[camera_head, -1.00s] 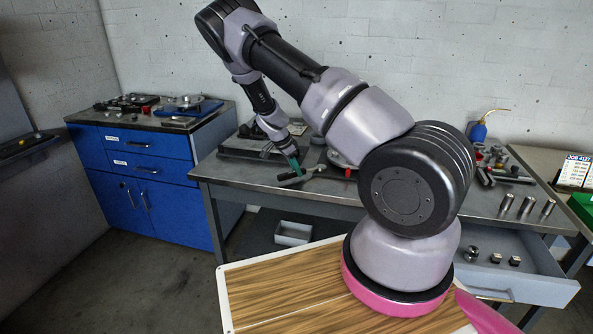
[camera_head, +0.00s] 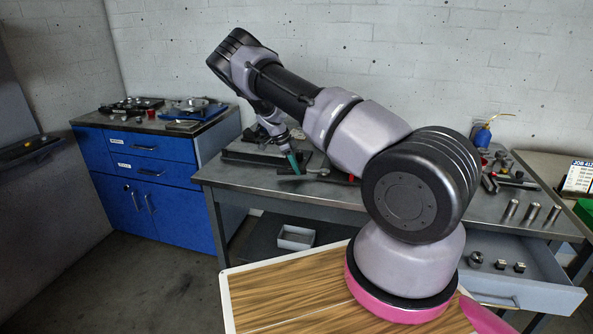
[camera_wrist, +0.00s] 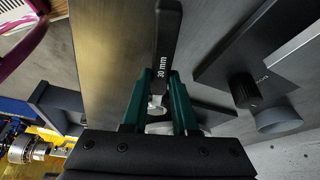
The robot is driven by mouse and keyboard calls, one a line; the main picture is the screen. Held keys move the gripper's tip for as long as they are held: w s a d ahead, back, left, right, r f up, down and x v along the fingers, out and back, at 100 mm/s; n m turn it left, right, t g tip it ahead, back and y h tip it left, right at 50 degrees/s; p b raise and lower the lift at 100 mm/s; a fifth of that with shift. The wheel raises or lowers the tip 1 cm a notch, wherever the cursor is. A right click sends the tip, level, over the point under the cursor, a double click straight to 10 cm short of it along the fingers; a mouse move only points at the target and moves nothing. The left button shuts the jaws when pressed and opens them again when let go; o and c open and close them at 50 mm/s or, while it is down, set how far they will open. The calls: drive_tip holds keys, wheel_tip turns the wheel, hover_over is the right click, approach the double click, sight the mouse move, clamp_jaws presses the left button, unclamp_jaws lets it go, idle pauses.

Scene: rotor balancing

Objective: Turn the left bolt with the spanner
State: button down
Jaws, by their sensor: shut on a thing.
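The spanner has a dark handle (camera_wrist: 168,45) marked "30 mm" that shows in the wrist view. My gripper (camera_wrist: 157,100) has green fingers, one on each side of the handle, and is shut on it. In the head view my gripper (camera_head: 295,163) points down over the bench, low near its surface. The spanner's pale end (camera_head: 322,172) shows just right of the fingers there, with the dark handle running left. I cannot make out the left bolt in either view, nor tell whether the spanner's end is around or touching one.
A dark flat fixture (camera_head: 250,155) lies on the grey bench (camera_head: 228,178) behind my gripper. In the wrist view a black knob (camera_wrist: 243,90) stands on a plate at right. Loose tools, metal cylinders (camera_head: 533,212) and a blue oil can (camera_head: 481,137) are at the bench's right.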

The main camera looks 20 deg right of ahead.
drive_tip(key=shift+w+d+m, duration=0.1)
drive_tip(key=shift+w+m, duration=0.25)
drive_tip(key=shift+m, duration=0.05)
drive_tip(key=shift+w+d+m+g, duration=0.3)
drive_tip(key=shift+w+d+m, duration=0.05)
drive_tip(key=shift+w+m, duration=0.1)
drive_tip(key=shift+w+d+m+g+y, duration=0.15)
drive_tip(key=shift+w+d+m+g, duration=0.05)
drive_tip(key=shift+w+m, duration=0.3)
drive_tip(key=shift+w+d+m+g+y, duration=0.15)
drive_tip(key=shift+w+m+g, duration=0.05)
drive_tip(key=shift+w+m, duration=0.25)
drive_tip(key=shift+s, duration=0.15)
drive_tip(key=shift+s+a+n, duration=0.2)
drive_tip(key=shift+s+n, duration=0.05)
drive_tip(key=shift+n, duration=0.05)
drive_tip(key=shift+r, duration=0.25)
